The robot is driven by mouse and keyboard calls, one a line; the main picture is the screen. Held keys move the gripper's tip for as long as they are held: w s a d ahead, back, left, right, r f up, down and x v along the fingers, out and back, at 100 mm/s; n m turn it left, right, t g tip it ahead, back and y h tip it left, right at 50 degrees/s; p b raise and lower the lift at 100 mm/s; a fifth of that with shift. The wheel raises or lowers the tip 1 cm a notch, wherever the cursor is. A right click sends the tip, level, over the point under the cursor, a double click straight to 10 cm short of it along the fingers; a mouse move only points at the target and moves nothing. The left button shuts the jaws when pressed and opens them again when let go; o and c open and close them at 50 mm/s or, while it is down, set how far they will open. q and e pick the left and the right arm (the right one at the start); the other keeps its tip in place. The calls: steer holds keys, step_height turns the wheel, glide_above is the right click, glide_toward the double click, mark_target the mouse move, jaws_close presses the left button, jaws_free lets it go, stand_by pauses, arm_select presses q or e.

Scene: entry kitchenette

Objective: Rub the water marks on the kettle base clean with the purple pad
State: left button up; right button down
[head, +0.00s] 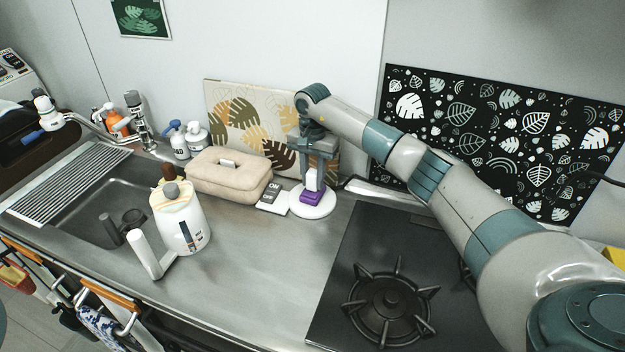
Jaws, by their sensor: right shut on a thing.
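The kettle base (325,209) is a round white disc on the steel counter, just left of the stove. The purple pad (311,198) with a white upper part is over the disc and looks to rest on it. My right gripper (315,172) points down from above and is shut on the pad's white part. The pad and gripper cover part of the disc, and I cannot make out water marks at this size. The white kettle (183,225) stands apart on the counter, left of the base. My left gripper is out of view.
A beige tissue box (225,182) and a small on/off card (272,199) sit just left of the base. The black gas stove (345,270) is at right, the sink (90,205) at left. A leaf-patterned board (235,115) stands behind. The counter's front middle is clear.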

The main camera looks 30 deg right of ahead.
steer(key=shift+w+d+f+b, duration=0.2)
steer(key=shift+w+d+b, duration=0.35)
steer(key=shift+b, duration=0.2)
steer(key=shift+w+d+f+b, duration=0.15)
steer(key=shift+w+d+b, duration=0.35)
steer(key=shift+b, duration=0.25)
steer(key=shift+d+b, duration=0.45)
steer(key=shift+d, duration=0.4)
steer(key=shift+w+d, duration=0.1)
steer(key=shift+d, duration=0.15)
steer(key=shift+r, duration=0.15)
steer(key=shift+s+a, duration=0.25)
steer(key=shift+s+a+p, duration=0.35)
steer(key=shift+s+a, duration=0.05)
steer(key=shift+a, duration=0.1)
steer(key=shift+s+a+p, duration=0.2)
steer(key=shift+s+a, duration=0.15)
steer(key=shift+a, duration=0.35)
steer(key=shift+s+a+p, duration=0.15)
steer(key=shift+s+a, duration=0.2)
steer(key=shift+a, duration=0.35)
